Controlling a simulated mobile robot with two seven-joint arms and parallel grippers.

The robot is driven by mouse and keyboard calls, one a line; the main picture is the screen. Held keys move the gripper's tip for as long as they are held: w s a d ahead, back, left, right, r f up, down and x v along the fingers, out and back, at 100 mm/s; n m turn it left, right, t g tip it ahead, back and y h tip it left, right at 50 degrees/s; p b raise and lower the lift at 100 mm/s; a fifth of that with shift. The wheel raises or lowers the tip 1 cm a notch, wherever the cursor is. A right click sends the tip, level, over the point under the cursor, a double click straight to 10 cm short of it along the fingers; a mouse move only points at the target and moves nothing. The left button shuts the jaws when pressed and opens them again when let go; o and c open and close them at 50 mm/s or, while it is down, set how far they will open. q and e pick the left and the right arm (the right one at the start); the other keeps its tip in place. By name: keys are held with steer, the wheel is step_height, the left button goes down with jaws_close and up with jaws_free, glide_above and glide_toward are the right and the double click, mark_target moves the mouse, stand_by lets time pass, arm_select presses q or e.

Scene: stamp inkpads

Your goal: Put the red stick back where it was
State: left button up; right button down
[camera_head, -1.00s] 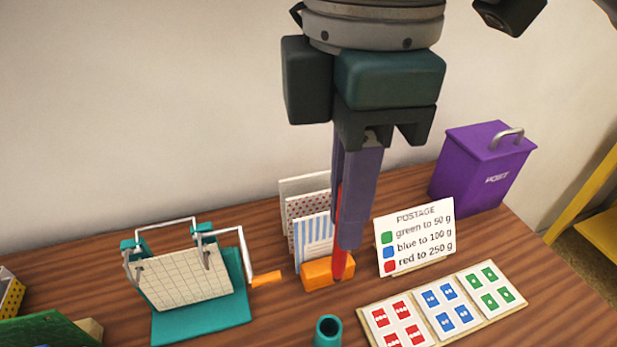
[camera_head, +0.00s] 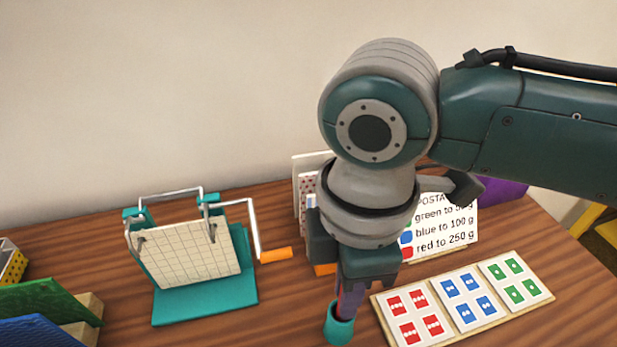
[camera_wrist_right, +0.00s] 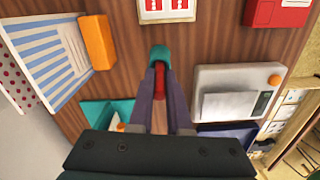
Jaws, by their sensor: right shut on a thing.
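My right gripper (camera_head: 347,301) is shut on the red stick (camera_wrist_right: 160,84), which points down between the fingers. In the head view the fingers and the stick are mostly hidden behind my wrist. The stick's lower end is at the mouth of the small teal cup (camera_head: 338,332) and seems to be inside it. The cup also shows in the wrist view (camera_wrist_right: 160,53), right at the fingertips. How deep the stick sits is hidden. My left gripper is not in view.
A tray of red, blue and green stamps (camera_head: 431,329) lies just right of the cup. A teal stand with a gridded sheet (camera_head: 190,257) and an orange-handled crank (camera_head: 276,255) is to the left. The postage sign (camera_head: 462,238) and envelopes (camera_head: 303,193) are behind my wrist.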

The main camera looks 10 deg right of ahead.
steer(key=shift+f, duration=0.15)
steer(key=c, duration=0.9)
jaws_free()
steer(key=shift+o, duration=0.2)
